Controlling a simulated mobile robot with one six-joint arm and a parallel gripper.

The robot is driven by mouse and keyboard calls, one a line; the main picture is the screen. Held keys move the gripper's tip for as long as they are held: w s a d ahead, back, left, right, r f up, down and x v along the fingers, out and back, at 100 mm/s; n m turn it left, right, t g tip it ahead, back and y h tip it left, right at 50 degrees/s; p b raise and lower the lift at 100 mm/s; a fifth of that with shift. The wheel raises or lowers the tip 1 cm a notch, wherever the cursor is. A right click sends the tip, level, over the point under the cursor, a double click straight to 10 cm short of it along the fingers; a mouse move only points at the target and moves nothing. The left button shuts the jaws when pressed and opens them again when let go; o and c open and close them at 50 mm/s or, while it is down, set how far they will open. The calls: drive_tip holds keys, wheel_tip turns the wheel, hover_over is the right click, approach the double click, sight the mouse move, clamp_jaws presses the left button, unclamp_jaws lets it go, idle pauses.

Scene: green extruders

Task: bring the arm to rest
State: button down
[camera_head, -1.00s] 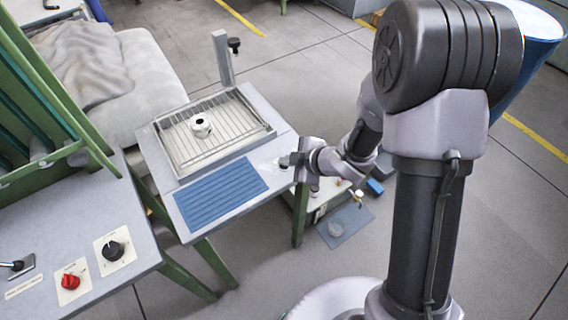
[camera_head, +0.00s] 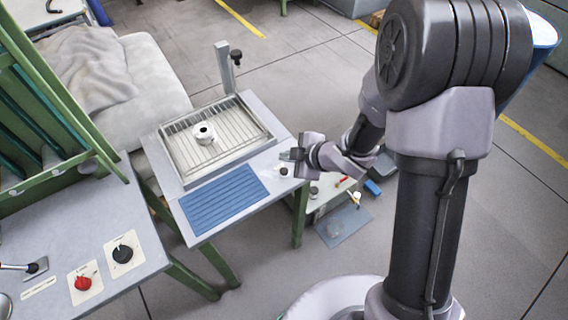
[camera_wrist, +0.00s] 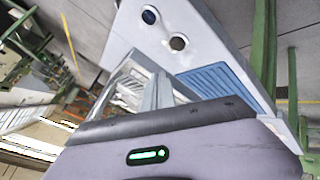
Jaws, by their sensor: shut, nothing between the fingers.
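My gripper (camera_head: 290,156) hangs at the end of my folded arm, over the right edge of the small table (camera_head: 215,228) in the head view. Its fingers are shut with nothing between them. In the wrist view the fingers (camera_wrist: 160,92) point toward the table and its wire-rack tray. Whether the fingertips touch the tabletop cannot be told, but they look apart from it.
A blue ribbed mat (camera_head: 222,198) lies in front. A control bench with a red knob (camera_head: 82,283) is at left. A low shelf (camera_head: 325,198) stands below my gripper.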

drive_tip(key=shift+r+p, duration=0.35)
drive_tip(key=shift+r, duration=0.5)
drive_tip(key=shift+f, duration=0.15)
drive_tip(key=d+r+m+t+h, duration=0.2)
drive_tip(key=d+r+m+h, duration=0.4)
drive_tip(key=d+r+m, duration=0.5)
drive_tip(key=s+d+r+m+g+h, duration=0.1)
drive_tip(key=s+d+r+m, duration=0.3)
drive_tip(key=s+r+m, duration=0.5)
drive_tip(key=s+a+r+m+y, duration=0.1)
drive_tip(key=s+a, duration=0.1)
drive_tip(key=s, duration=0.4)
drive_tip(key=s+a+r+m+g+y, duration=0.1)
drive_tip(key=s+a+r, duration=0.1)
drive_tip(key=s, duration=0.5)
drive_tip(key=shift+s+a+m+g, duration=0.25)
drive_tip(key=shift+a+m+g, duration=0.05)
drive_tip(key=shift+a, duration=0.55)
